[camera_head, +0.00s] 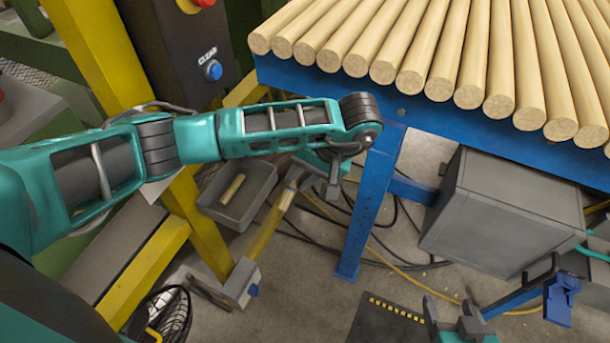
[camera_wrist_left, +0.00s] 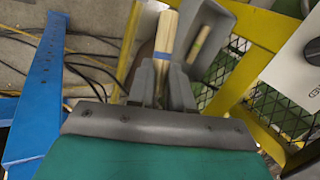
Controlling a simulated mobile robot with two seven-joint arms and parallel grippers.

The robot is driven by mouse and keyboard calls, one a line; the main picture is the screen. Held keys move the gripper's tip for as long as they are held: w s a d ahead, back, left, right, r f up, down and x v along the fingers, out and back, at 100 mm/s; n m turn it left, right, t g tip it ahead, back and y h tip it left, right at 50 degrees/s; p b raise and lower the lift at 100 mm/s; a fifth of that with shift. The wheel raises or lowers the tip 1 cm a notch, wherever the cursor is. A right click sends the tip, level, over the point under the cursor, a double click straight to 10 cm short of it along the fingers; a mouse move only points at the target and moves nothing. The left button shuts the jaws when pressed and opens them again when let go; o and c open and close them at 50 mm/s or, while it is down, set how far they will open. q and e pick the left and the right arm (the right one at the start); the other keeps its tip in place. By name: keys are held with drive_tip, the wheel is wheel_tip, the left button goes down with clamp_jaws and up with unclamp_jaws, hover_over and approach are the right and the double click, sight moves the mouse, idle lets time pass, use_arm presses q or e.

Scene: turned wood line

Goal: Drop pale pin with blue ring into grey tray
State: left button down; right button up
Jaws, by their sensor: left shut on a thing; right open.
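My left gripper (camera_head: 333,186) hangs at the end of the teal arm, to the right of the grey tray (camera_head: 207,198) in the head view. In the left wrist view its fingers (camera_wrist_left: 163,88) are shut on a pale pin (camera_wrist_left: 167,32), which points away from the wrist. My right gripper (camera_head: 451,316) is open and empty at the bottom right of the head view.
A blue-framed table (camera_head: 410,112) carries a row of pale wooden rods (camera_head: 440,50). Its blue leg (camera_head: 368,205) stands right of the tray. Yellow frame beams (camera_head: 205,220) are close by on the left. A grey box (camera_head: 500,205) sits beneath the table. Cables lie on the floor.

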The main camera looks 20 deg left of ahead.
use_arm(q)
drive_tip(key=a+f+b, duration=0.1)
drive_tip(key=a+f, duration=0.1)
drive_tip(key=a, duration=0.9)
drive_tip(key=shift+w+a+f, duration=0.15)
drive_tip(key=shift+w+f, duration=0.15)
drive_tip(key=shift+w, duration=0.1)
idle(0.3)
unclamp_jaws()
idle(0.7)
idle(0.6)
